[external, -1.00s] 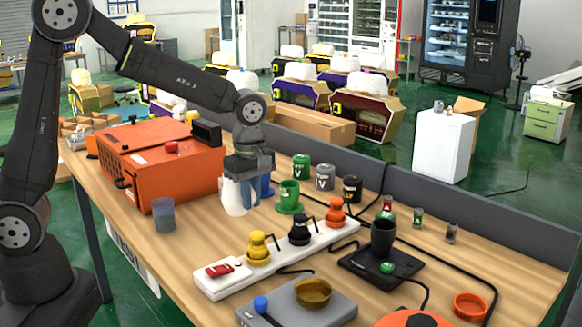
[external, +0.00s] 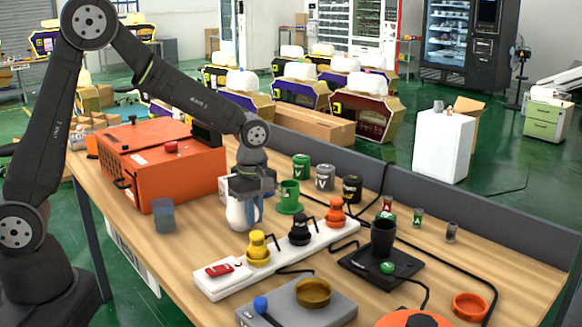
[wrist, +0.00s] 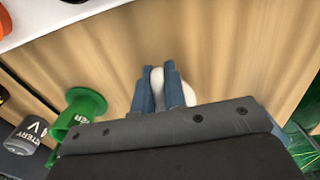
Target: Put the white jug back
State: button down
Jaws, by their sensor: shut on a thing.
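The white jug (external: 237,216) is upright at the middle of the wooden table, right of the orange box. My gripper (external: 247,205) is above it with the blue fingers pointing down, shut on the jug's upper part. In the wrist view, the two blue fingers of my gripper (wrist: 163,88) stand close together with the white jug (wrist: 187,92) between and behind them. Most of the jug is hidden there by the fingers and the gripper body. I cannot tell whether its base touches the table.
The orange box (external: 180,175) and a blue-grey cup (external: 163,216) are left. Bare wood (external: 190,245) lies between the cup and strip.

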jog(key=c, duration=1.5)
grip_release()
notch_tip(320, 180, up, 12)
jog(key=shift+r, duration=0.1)
jog(key=shift+f, duration=4.3)
